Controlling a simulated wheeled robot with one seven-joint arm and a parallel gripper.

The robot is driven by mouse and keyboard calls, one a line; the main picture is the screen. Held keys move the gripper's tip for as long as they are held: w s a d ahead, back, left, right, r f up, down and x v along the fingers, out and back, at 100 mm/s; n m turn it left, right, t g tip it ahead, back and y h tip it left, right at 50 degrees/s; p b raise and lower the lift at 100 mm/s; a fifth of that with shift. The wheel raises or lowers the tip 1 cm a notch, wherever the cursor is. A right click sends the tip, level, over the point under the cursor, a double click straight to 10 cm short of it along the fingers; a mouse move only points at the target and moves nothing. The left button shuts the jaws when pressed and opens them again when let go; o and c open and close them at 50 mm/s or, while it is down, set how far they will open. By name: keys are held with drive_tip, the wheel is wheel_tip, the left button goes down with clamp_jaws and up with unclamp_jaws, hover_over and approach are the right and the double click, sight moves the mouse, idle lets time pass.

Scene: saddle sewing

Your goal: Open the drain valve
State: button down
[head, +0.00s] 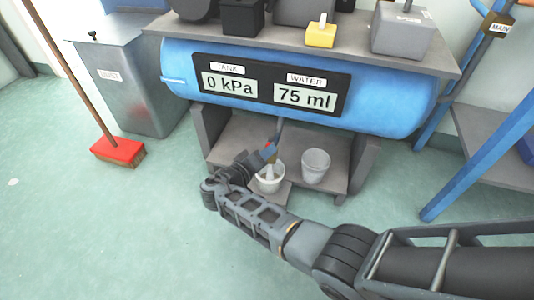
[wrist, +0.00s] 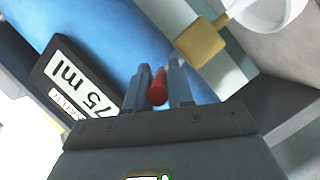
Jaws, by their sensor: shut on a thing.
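The drain valve hangs under the blue tank (head: 390,108). Its brass-coloured body (wrist: 201,42) shows at the top of the wrist view, and its red handle (wrist: 157,88) is between my gripper's fingers. My gripper (wrist: 160,88) is shut on the red handle. In the head view my gripper (head: 269,150) is below the tank, above a white cup (head: 269,184), and hides most of the valve. The white cup (wrist: 268,12) also shows in the wrist view near the brass body. The tank's display (head: 272,86) reads 0 kPa and 75 ml.
A grey bucket (head: 315,165) stands right of the cup on the low shelf (head: 335,180). Side panels bound the shelf left and right. A red broom (head: 117,151) and a metal bin (head: 140,90) stand left. A blue-framed rack (head: 480,165) stands right. The floor in front is clear.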

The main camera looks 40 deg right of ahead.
drive_tip(key=shift+a+f, duration=0.1)
drive_tip(key=shift+a, duration=0.1)
drive_tip(key=c, duration=1.1)
unclamp_jaws()
drive_tip(key=shift+d, duration=0.1)
drive_tip(key=p+v, duration=0.2)
drive_tip(key=v, duration=0.6)
drive_tip(key=shift+d, duration=0.1)
